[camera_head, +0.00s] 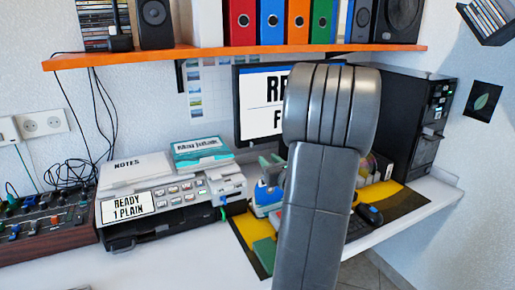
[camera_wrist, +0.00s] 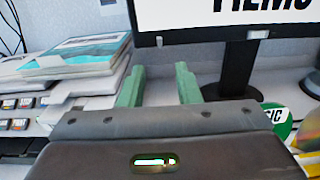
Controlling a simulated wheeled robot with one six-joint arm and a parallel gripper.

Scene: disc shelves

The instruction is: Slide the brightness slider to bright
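The monitor (camera_head: 251,88) stands at the back of the desk, its right side hidden behind my arm in the head view. In the wrist view, the monitor's lower bezel (camera_wrist: 190,36) crosses the top right. A small pale tab (camera_wrist: 257,34) sits on that bezel. I cannot tell whether it is the brightness slider, and no label or setting is readable. My gripper (camera_wrist: 158,85) has two green fingers, spread apart with nothing seen between them. They point toward the wall just left of the monitor stand (camera_wrist: 232,72), below the bezel in the picture.
A printer (camera_head: 170,207) with papers and a teal-covered box (camera_head: 203,152) stands left. A mixer (camera_head: 40,232) with knobs is further left. A black computer tower (camera_head: 410,110) stands right. An orange shelf (camera_head: 200,53) with binders hangs above. A mouse (camera_head: 370,214) lies near the desk's right front.

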